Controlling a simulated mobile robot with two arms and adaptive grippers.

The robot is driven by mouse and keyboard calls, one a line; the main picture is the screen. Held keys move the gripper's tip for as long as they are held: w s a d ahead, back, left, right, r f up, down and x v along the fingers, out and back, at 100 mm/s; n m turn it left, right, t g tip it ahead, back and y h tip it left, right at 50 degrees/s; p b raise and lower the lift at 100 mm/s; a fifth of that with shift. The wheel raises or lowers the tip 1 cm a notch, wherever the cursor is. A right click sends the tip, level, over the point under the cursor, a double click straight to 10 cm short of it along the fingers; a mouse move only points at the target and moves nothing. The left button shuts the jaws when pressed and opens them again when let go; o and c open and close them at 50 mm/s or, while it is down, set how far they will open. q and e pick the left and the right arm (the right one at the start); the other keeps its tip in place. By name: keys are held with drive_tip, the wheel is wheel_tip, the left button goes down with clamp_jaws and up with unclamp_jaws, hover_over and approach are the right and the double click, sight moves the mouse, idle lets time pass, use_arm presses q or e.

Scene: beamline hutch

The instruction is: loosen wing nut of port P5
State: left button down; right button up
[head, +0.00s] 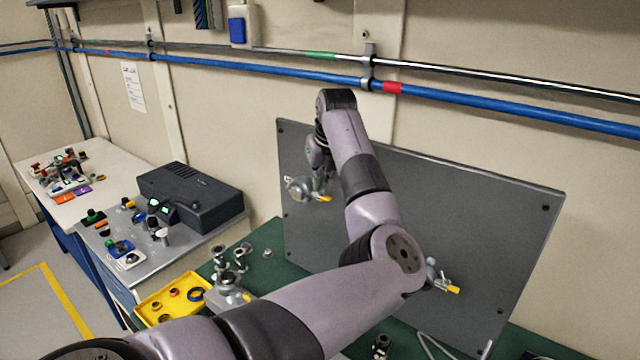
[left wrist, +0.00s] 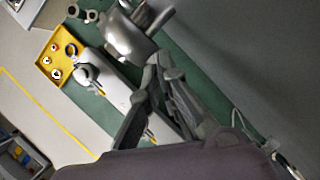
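A grey upright panel (head: 420,215) carries two visible metal ports. The left port (head: 300,188) has a yellow tab and sits just below my left gripper (head: 318,158). The right port (head: 440,277) also has a yellow tab, and my arm partly covers it. No port label is readable, so I cannot tell which is P5. In the left wrist view a metal port body (left wrist: 130,38) is close beyond my left fingertips (left wrist: 160,72). The fingertips are close together, and I cannot tell whether anything is between them. No wing nut is clear there. My right gripper is out of view.
Below the panel is a green bench top (head: 262,240) with metal fittings (head: 230,265) and a yellow tray (head: 172,300) holding rings. A dark instrument box (head: 190,192) stands left on a grey table. A blue pipe (head: 250,68) runs along the wall.

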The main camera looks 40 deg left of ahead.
use_arm(q)
drive_tip(key=shift+w+f+n+g+b, duration=0.15)
drive_tip(key=shift+n+g+b, duration=0.15)
drive_tip(key=shift+n+b, duration=0.6)
drive_tip(key=shift+n+g+y, duration=0.3)
drive_tip(key=shift+n, duration=0.6)
drive_tip(key=shift+w+r+n+g, duration=0.1)
drive_tip(key=shift+n+g, duration=0.15)
drive_tip(key=shift+n, duration=0.35)
drive_tip(key=shift+w+r+n+g, duration=0.1)
drive_tip(key=shift+n+g, duration=0.15)
drive_tip(key=shift+n, duration=0.35)
drive_tip(key=shift+n+g+p, duration=0.4)
drive_tip(key=shift+n, duration=0.7)
drive_tip(key=shift+f, duration=0.1)
drive_tip(key=c, duration=2.3)
unclamp_jaws()
drive_tip(key=o, duration=0.5)
drive_tip(key=shift+c, duration=0.2)
